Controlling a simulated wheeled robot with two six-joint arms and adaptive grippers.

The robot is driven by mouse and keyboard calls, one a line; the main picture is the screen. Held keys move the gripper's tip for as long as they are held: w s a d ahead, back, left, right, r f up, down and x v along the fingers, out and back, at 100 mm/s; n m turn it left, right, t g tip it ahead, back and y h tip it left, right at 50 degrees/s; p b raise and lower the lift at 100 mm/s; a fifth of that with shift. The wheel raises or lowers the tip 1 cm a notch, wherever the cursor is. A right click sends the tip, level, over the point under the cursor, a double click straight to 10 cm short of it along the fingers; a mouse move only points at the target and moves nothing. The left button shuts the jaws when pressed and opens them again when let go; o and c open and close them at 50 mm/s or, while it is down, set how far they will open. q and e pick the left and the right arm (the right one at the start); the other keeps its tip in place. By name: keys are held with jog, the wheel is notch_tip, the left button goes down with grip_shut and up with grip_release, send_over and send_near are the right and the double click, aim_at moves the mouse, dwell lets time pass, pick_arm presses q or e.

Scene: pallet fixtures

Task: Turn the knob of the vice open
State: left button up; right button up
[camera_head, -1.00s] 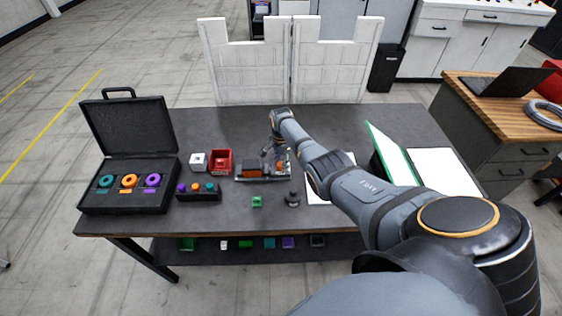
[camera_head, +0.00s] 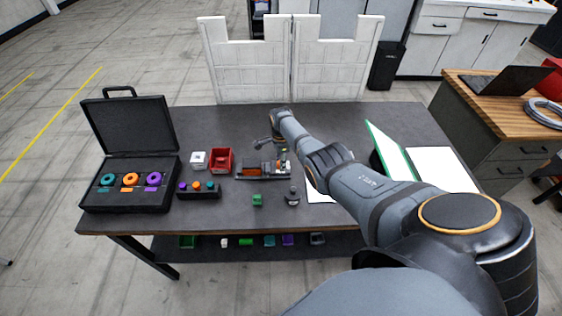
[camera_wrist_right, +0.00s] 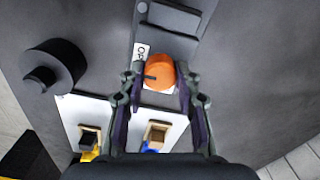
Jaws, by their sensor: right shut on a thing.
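The vice (camera_head: 250,178) is a low grey fixture on the dark table, with an orange block between its parts. Its orange knob (camera_wrist_right: 160,73) has a dark pointer mark and sits beside a white label, partly hidden, in the right wrist view. My right gripper (camera_wrist_right: 160,80) is shut on the knob, with one finger on each side of it. In the head view my right arm reaches over the table to the vice's right end, where the gripper is small and hard to make out. My left gripper is not in view.
An open black case (camera_head: 130,130) with coloured rings stands at the left. A red bin (camera_head: 221,160), a white block (camera_head: 198,160), a green block (camera_head: 257,200) and a dark round part (camera_head: 292,197) surround the vice.

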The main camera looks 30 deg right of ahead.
jog(key=shift+w+r, duration=0.1)
jog(key=shift+r, duration=0.05)
jog(key=o, duration=1.1)
jog(key=shift+o, duration=0.2)
notch_tip(320, 180, up, 12)
